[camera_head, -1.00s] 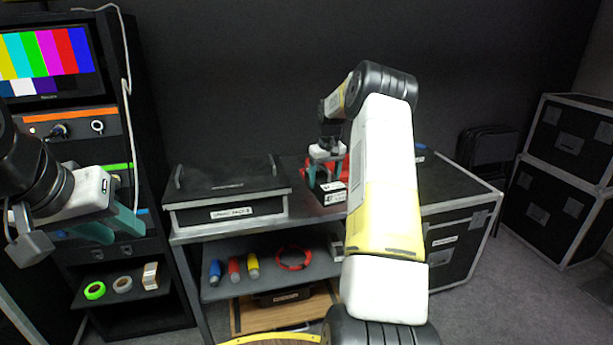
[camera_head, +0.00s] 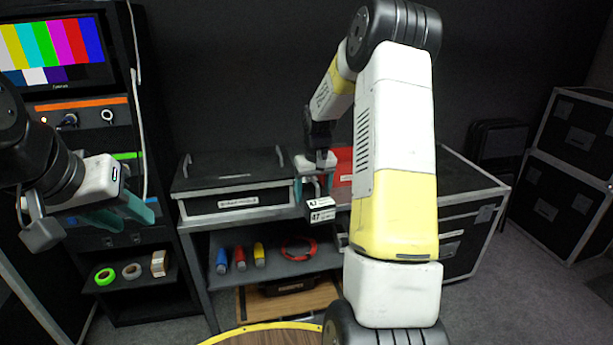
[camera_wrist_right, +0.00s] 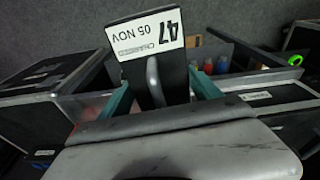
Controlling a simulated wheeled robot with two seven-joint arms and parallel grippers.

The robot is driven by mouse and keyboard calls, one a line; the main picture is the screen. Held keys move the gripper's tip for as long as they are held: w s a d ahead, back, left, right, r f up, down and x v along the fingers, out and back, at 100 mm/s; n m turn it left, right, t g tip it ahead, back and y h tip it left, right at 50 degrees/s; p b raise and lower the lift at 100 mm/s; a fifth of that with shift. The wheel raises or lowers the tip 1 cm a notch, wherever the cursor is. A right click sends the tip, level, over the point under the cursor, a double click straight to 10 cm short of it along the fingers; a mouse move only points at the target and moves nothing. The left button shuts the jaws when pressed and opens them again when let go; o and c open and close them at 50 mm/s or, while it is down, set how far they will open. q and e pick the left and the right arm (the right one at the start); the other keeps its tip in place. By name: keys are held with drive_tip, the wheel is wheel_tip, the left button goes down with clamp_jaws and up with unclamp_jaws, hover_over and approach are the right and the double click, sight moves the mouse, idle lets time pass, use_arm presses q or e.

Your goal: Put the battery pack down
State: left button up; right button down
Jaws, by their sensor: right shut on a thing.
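The battery pack (camera_head: 322,207) is a dark block with white labels. It hangs from my right gripper (camera_head: 316,184), in front of the cart's top edge. In the right wrist view the battery pack (camera_wrist_right: 150,55) shows a label reading "47 05 NOV" and a grey handle. The teal fingers of my right gripper (camera_wrist_right: 160,98) are on either side of that handle; the exact contact is hard to see. My left gripper (camera_head: 122,214) is at the left in front of the rack, its teal fingers apart and nothing seen between them.
A black lidded case (camera_head: 235,203) stands on the left of the cart top. A red item (camera_head: 342,165) lies behind my right gripper. The cart shelf (camera_head: 285,268) holds coloured cylinders and a red ring (camera_head: 298,248). A flight case (camera_head: 465,205) stands right of the cart.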

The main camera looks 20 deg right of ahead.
drive_tip(key=s+a, duration=0.9)
drive_tip(key=s, duration=0.1)
drive_tip(key=shift+a+f, duration=0.2)
drive_tip(key=shift+a, duration=0.15)
drive_tip(key=shift+a, duration=0.1)
